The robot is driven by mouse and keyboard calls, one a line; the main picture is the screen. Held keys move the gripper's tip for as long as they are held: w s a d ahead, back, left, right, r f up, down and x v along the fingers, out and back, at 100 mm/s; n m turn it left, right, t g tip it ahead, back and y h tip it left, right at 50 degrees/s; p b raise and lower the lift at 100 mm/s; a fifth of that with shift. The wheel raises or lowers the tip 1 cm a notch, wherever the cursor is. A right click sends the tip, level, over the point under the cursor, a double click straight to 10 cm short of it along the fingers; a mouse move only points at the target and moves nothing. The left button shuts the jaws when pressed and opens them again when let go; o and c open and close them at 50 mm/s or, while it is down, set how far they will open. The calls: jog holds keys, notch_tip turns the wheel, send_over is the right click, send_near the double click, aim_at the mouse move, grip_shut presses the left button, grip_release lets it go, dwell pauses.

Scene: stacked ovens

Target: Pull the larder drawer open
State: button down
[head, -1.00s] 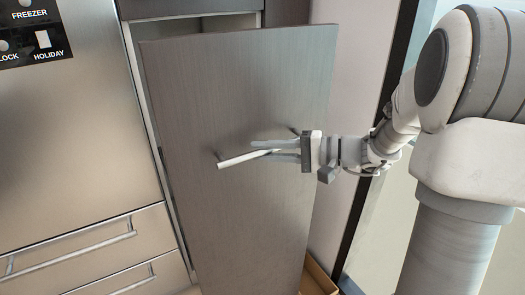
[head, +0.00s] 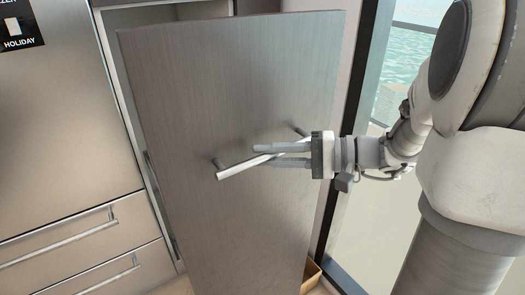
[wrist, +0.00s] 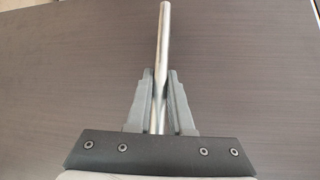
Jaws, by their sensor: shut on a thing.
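The larder drawer (head: 225,90) is a tall dark wood-grain front that stands out from its cabinet opening. Its handle (head: 240,168) is a straight metal bar on two short posts. The handle also shows in the wrist view (wrist: 164,40), running up between the fingers. My gripper (head: 258,155) is at the right part of the bar, its two fingers on either side of it. In the wrist view my gripper (wrist: 160,85) is closed on the bar. The inside of the drawer is hidden behind its front.
A steel fridge-freezer (head: 55,120) with lower drawers and bar handles (head: 60,238) stands at the left. A window (head: 405,65) with a dark frame is at the right. A brown box-like edge (head: 311,275) shows low beside the drawer front.

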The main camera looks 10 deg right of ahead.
jog(key=shift+s+d, duration=0.15)
jog(key=shift+s, duration=0.1)
jog(key=c, duration=0.8)
grip_release()
jog(key=shift+d, duration=0.1)
jog(key=p+v, duration=0.1)
jog(key=v, duration=1.6)
jog(key=shift+s+p, duration=0.2)
jog(key=shift+p, duration=0.15)
